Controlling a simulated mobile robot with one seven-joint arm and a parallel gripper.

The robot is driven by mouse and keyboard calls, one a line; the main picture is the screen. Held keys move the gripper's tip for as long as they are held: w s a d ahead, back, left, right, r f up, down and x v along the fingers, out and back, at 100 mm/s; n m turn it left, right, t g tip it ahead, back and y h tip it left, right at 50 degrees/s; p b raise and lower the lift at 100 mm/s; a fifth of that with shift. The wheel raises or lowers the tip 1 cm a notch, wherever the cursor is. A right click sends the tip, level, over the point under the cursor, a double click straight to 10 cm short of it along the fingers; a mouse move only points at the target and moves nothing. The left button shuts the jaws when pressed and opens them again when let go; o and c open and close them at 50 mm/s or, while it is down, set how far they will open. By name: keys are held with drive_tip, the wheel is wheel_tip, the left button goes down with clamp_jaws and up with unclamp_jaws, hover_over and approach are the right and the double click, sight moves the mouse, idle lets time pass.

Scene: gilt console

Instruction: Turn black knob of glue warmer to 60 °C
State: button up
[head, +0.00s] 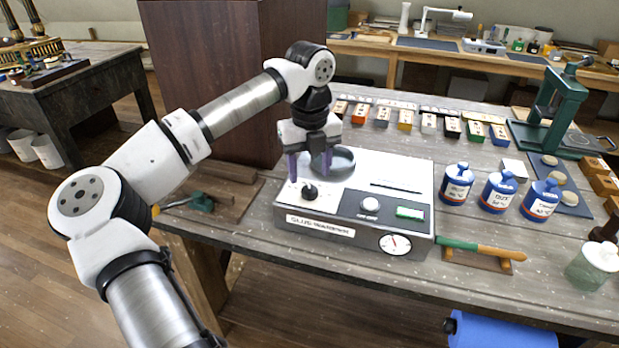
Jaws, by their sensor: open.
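The glue warmer (340,226) is a white-topped box with grey sides on the workbench. Its black knob (309,191) sits at the left of the top panel, on a pale dial plate whose marks are too small to read. A second, light knob (370,205), a green display (410,212) and a round gauge (395,244) are to the right. My gripper (308,177) points down with its purple fingers apart, above and around the black knob's place. I cannot tell whether either finger touches the knob. A round dark-rimmed well (334,160) is partly hidden behind the gripper.
Blue-and-white bottles (499,190) stand right of the warmer. A chisel-like tool with a green and wooden handle (482,248) lies on a small stand at the front right. A tall brown cabinet (215,80) rises behind my arm. A green press (558,110) stands at the back right.

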sight(310, 189)
drive_tip(key=shift+f+p, duration=0.45)
drive_tip(key=shift+f, duration=1.8)
drive_tip(key=c, duration=1)
